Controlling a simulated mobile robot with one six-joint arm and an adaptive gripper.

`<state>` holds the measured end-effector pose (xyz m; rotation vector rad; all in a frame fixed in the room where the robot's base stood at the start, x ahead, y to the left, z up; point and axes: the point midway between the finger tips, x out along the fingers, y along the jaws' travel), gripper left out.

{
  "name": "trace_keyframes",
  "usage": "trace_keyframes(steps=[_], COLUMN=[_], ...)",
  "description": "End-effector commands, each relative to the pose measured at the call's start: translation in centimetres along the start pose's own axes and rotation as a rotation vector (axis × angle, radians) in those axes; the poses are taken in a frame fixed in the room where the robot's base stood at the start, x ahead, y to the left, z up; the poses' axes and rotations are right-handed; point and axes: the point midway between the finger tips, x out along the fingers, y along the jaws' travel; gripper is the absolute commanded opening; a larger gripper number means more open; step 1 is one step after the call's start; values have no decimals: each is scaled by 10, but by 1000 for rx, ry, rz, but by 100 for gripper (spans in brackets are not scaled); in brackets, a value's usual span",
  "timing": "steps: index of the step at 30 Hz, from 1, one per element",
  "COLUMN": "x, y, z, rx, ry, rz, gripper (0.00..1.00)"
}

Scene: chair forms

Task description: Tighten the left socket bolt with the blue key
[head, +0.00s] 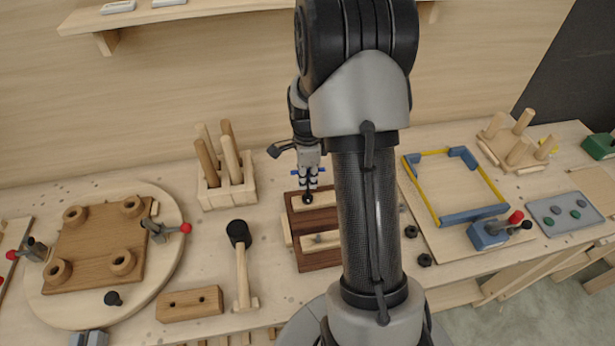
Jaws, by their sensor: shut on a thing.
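My gripper (308,184) points down over the dark wood block (318,258) in the middle of the bench. It is shut on the blue key (322,171), whose blue ends stick out on both sides of the fingers. Just under the fingertips is a small round black head (307,198), on the pale upper strip of the block. It looks like a socket bolt. I cannot tell whether the key is seated in it. My arm hides the right part of the block, and any other bolt there is not in view.
A round board (60,306) is at far left. Right of my arm are a yellow-blue frame (475,215), loose black nuts (424,260) and a grey tray (565,214).

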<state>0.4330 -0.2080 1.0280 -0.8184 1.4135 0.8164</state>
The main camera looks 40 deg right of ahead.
Motion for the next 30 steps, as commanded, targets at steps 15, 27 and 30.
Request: trace_keyframes(steps=[15, 27, 30], x=[14, 13, 13], y=[-1, -1, -1], z=[0, 0, -1], rx=[457, 1086, 1211], ry=[0, -1, -1], rz=[1, 2, 2], gripper=[0, 0, 0])
